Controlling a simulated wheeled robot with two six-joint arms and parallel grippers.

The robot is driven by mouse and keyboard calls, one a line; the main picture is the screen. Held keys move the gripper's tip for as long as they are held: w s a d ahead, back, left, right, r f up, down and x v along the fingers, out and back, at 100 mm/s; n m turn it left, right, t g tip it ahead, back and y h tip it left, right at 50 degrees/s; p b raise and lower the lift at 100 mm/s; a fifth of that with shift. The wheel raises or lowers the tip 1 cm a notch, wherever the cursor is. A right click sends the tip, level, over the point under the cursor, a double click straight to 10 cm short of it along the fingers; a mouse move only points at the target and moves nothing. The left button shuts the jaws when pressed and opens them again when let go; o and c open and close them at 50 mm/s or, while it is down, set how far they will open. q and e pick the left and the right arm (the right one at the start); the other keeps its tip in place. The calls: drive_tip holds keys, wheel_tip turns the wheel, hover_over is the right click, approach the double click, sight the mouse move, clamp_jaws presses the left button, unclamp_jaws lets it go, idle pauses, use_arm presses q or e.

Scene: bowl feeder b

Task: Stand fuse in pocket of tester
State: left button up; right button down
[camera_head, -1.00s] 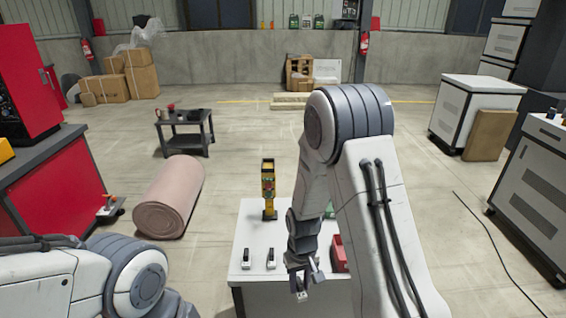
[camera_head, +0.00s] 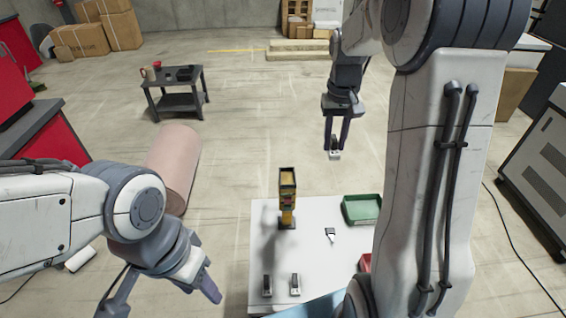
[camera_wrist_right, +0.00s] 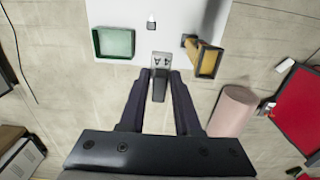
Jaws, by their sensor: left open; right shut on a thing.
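My right gripper (camera_head: 335,148) is shut on a fuse (camera_head: 335,155), held in the air beyond the table's far edge and right of the tester. The held fuse (camera_wrist_right: 159,86) is black with a grey end, between the fingers and clear of the tester. My left gripper (camera_head: 158,305) is open and empty, left of the table, its fingers partly cut off.
Two fuse-like pieces (camera_head: 267,285) (camera_head: 295,284) stand at the table's front; another small piece (camera_head: 330,234) lies right of the tester. A green bin (camera_head: 362,208) is at the right; a red bin (camera_head: 365,262) is mostly hidden by my right arm. Beyond the table is open floor.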

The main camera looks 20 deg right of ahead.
drive_tip(key=w+a+f+p, duration=0.1)
drive_tip(key=a+f, duration=0.1)
drive_tip(key=a, duration=0.1)
drive_tip(key=w+a+f+p, duration=0.1)
drive_tip(key=w+a+f, duration=0.1)
drive_tip(key=a, duration=0.1)
drive_tip(key=w+a+f+p, duration=0.1)
drive_tip(key=w+a+f, duration=0.1)
drive_tip(key=a, duration=0.2)
drive_tip(key=shift+w+f, duration=0.15)
drive_tip(key=shift+f, duration=0.05)
drive_tip(key=shift+a+f+p, duration=0.1)
drive_tip(key=shift+f+p, duration=0.1)
drive_tip(key=shift+p, duration=0.1)
wheel_tip(320, 180, down, 3)
drive_tip(key=shift+f+p, duration=0.1)
drive_tip(key=shift+p, duration=0.65)
drive_tip(key=shift+f, duration=0.3)
drive_tip(key=shift+f, duration=0.1)
